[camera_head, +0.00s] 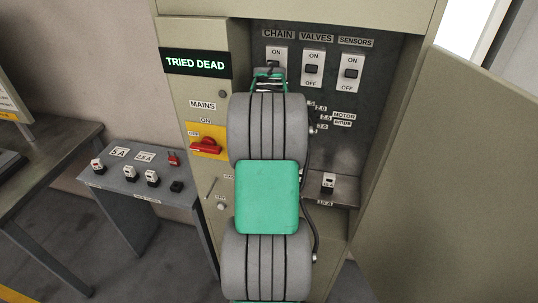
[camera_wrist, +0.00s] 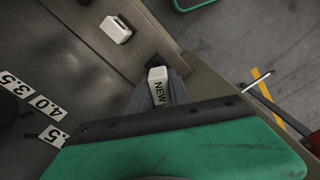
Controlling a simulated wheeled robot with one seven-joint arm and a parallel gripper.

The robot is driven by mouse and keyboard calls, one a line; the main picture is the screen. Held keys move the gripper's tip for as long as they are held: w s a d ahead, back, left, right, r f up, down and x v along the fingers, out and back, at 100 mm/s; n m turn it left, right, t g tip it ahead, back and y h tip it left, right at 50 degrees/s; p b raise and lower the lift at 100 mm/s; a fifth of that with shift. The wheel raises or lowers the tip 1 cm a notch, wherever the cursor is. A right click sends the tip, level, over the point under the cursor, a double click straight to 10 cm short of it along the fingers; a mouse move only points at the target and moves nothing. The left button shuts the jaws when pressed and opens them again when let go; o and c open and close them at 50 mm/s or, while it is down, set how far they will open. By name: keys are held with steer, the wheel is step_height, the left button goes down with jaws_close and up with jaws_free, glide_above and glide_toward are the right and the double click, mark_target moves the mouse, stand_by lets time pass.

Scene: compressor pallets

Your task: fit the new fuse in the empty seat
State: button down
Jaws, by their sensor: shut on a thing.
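In the wrist view my gripper (camera_wrist: 159,90) is shut on a white fuse (camera_wrist: 158,76) marked NEW. A small dark block (camera_wrist: 153,60) lies right at the fuse's far end, against the shelf; it looks like the empty seat, but I cannot tell whether the fuse touches it or is in it. Another white fuse (camera_wrist: 115,30) sits on the shelf to the left; in the head view a white fuse (camera_head: 328,181) shows on the cabinet shelf. In the head view my arm hides my gripper, the held fuse and the dark block.
The open cabinet has a TRIED DEAD sign (camera_head: 196,63), a red mains handle (camera_head: 206,146) and several switches. A dark cable (camera_head: 308,165) runs beside my arm. A side bench (camera_head: 125,186) at left holds several small fuses. The cabinet door (camera_head: 450,170) stands open at right.

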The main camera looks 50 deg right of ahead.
steer(key=f, duration=0.1)
steer(key=f+b, duration=0.2)
steer(key=shift+w+d+f, duration=0.25)
steer(key=shift+d+f, duration=0.1)
steer(key=shift+d, duration=0.05)
steer(key=shift+s+f, duration=0.1)
steer(key=shift+s, duration=0.15)
steer(key=shift+f+b, duration=1.05)
steer(key=shift+f, duration=0.6)
stand_by(0.9)
steer(key=c, duration=1.1)
jaws_free()
steer(key=shift+c, duration=0.2)
steer(key=shift+w+r, duration=0.1)
